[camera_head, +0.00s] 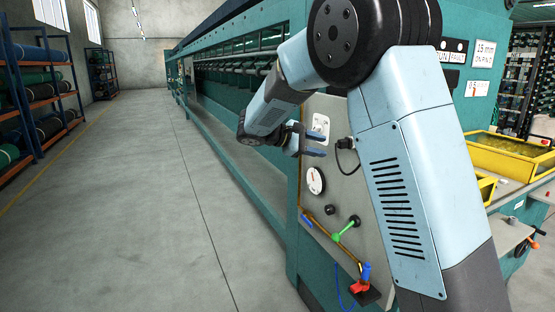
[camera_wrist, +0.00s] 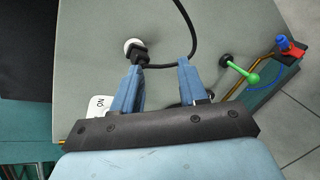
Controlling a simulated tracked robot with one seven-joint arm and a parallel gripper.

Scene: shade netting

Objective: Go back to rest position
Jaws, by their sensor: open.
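My gripper (camera_head: 325,146) is in front of the grey control panel (camera_head: 325,190) on the teal machine. Its two blue fingers are apart, with nothing held between them in the wrist view (camera_wrist: 162,62). A black plug (camera_head: 346,143) with a black cable sits at the panel, to the right of the fingertips. In the wrist view the plug (camera_wrist: 139,54) is at a round white socket (camera_wrist: 132,44), just beyond the left fingertip. I cannot tell whether the finger touches it. My arm bends over the right side of the head view.
The panel carries a white dial (camera_head: 316,181), a green-handled lever (camera_head: 345,231) and a red and blue fitting (camera_head: 362,284) low down. Yellow trays (camera_head: 488,158) stand at right. Shelves with rolls (camera_head: 35,95) line the left. The floor aisle (camera_head: 130,200) is clear.

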